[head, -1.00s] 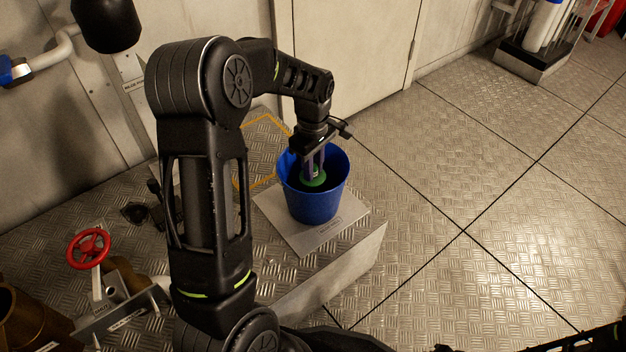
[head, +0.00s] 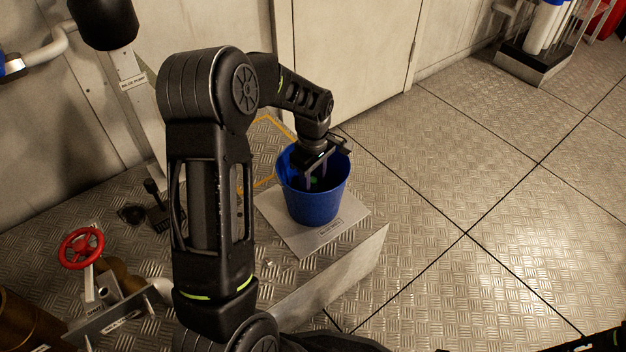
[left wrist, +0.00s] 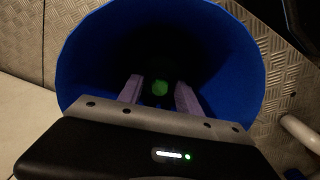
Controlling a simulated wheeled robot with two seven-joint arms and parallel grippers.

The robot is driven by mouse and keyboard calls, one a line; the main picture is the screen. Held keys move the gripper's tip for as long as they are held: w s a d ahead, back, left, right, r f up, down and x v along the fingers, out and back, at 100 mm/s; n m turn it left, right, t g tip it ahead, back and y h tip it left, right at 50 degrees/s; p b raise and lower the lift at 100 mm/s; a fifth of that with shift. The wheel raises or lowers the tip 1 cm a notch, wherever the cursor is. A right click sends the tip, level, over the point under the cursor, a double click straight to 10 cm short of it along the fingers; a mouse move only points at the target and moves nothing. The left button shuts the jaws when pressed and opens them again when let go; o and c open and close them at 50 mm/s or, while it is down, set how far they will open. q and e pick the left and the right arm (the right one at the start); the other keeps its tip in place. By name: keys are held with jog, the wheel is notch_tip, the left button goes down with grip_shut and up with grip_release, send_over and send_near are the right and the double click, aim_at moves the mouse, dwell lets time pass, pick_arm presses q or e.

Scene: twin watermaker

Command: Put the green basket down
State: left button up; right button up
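A blue bucket (head: 312,205) stands upright on a low metal block, and its inside is dark. My left gripper (head: 316,179) reaches down into the bucket from above. In the left wrist view its two pale fingers (left wrist: 158,97) are spread apart. A small patch of the green basket (left wrist: 160,88) shows deep in the bucket, beyond and between the fingertips, and neither finger appears to touch it. In the head view only a dim bit of the green basket (head: 314,181) shows; the rest is hidden in shadow.
The metal block's plate (head: 290,235) carries the bucket. A red valve wheel (head: 81,248) and pipes are at the lower left. A pale wall and door stand behind. The tread-plate floor (head: 480,200) to the right is clear, with a rack (head: 537,65) at the far right.

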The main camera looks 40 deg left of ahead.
pick_arm(q)
jog(key=shift+o, duration=0.3)
jog(key=shift+r, duration=0.1)
notch_tip(320, 180, up, 12)
jog(key=p, duration=0.4)
jog(key=shift+p, duration=0.35)
dwell(0.4)
